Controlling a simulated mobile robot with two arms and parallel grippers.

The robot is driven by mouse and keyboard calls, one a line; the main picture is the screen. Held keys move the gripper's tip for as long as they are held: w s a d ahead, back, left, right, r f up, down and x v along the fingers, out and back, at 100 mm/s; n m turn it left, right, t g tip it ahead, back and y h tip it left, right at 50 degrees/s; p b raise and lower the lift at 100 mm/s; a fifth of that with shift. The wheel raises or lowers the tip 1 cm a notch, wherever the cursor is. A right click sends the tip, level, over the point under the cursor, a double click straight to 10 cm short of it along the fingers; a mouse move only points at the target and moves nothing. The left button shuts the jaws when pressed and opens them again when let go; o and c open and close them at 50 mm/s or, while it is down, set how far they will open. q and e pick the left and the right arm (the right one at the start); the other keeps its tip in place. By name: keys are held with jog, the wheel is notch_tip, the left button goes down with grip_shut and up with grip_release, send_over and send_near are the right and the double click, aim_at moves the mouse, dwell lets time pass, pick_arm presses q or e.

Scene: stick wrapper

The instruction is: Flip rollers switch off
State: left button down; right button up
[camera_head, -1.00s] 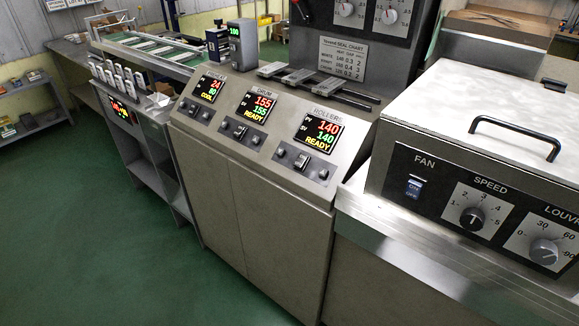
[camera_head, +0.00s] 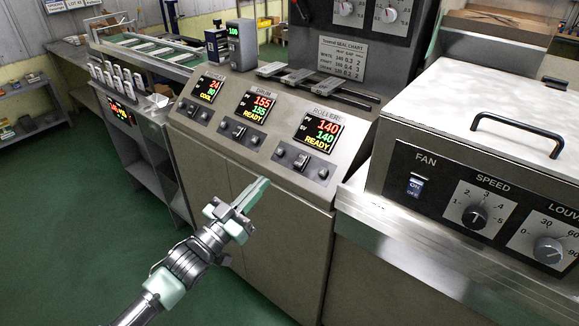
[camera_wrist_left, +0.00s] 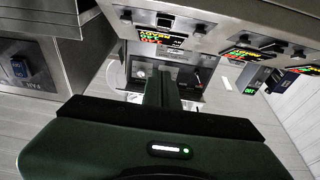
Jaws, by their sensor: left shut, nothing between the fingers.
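The rollers switch (camera_head: 301,161) is a small lever on a dark plate below the ROLLERS display (camera_head: 318,134), on the sloped console. The display is lit and reads 140, 140, READY. I cannot clearly tell the lever's position. My left gripper (camera_head: 262,184) is shut and empty, in front of the console, below and left of the rollers switch and apart from it. In the left wrist view, the gripper's fingers (camera_wrist_left: 163,82) point toward the console, and the rollers switch (camera_wrist_left: 164,21) shows near the top edge. My right gripper is not in view.
The drum switch (camera_head: 239,130) and its lit display (camera_head: 255,106) sit left of the rollers ones. A fan switch (camera_head: 415,185) and knobs are on the box at right. A metal ledge (camera_head: 420,250) juts out there. Green floor at left is clear.

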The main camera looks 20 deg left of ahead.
aim_at(300, 161)
pick_arm(q)
jog(key=w+d, duration=0.1)
jog(key=w, duration=0.2)
jog(key=w+d+p, duration=0.1)
jog(key=w, duration=0.3)
jog(key=w+d, duration=0.1)
jog(key=w, duration=0.2)
jog(key=shift+w+d+f+p, duration=0.25)
jog(key=shift+w+d+p, duration=0.1)
jog(key=shift+d, duration=0.05)
jog(key=shift+w+d+f, duration=0.1)
jog(key=shift+w+f, duration=0.05)
jog(key=shift+f, duration=0.15)
